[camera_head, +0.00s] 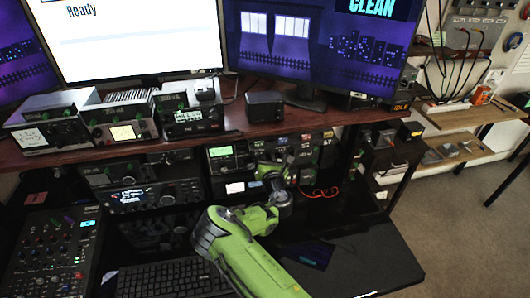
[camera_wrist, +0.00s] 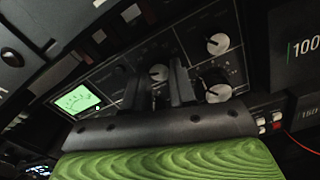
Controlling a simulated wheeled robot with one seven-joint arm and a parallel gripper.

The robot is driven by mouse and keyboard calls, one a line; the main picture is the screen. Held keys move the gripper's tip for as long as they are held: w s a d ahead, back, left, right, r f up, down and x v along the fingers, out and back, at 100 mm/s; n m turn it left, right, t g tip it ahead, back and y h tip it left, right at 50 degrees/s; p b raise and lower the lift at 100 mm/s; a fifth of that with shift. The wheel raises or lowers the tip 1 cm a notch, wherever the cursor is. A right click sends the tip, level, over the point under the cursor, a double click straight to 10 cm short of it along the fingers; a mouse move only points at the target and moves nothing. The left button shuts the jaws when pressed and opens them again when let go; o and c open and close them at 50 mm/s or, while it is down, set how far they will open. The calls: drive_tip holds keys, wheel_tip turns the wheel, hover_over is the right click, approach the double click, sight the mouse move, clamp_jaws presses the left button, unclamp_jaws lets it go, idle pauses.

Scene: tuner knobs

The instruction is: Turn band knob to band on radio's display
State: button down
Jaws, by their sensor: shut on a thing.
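The radio (camera_wrist: 118,92) fills the middle of the wrist view, with a lit green display (camera_wrist: 78,100) on its left; the band on it is too small to read. My gripper (camera_wrist: 160,82) reaches the radio's face, one finger on each side of a pale-topped knob (camera_wrist: 158,73), and is shut on it. The knob's lettering is unreadable. Two other knobs, an upper one (camera_wrist: 217,43) and a lower one (camera_wrist: 213,85), sit to the right, clear of the fingers. In the head view, my gripper (camera_head: 262,167) is at the right side of the radio (camera_head: 229,157); its fingertips are hard to see.
Several other radios stand on the desk shelf (camera_head: 180,143) and below it. A unit showing "100" (camera_wrist: 305,47) is right of the radio. A keyboard (camera_head: 172,278) and a mixer (camera_head: 50,250) lie in front. Free floor (camera_head: 455,215) shows at right.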

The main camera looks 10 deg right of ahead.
drive_tip(key=shift+f+n, duration=0.15)
drive_tip(key=shift+n, duration=0.35)
drive_tip(key=c, duration=0.9)
unclamp_jaws()
drive_tip(key=s+b, duration=1.5)
drive_tip(key=b, duration=0.4)
drive_tip(key=shift+s, duration=0.4)
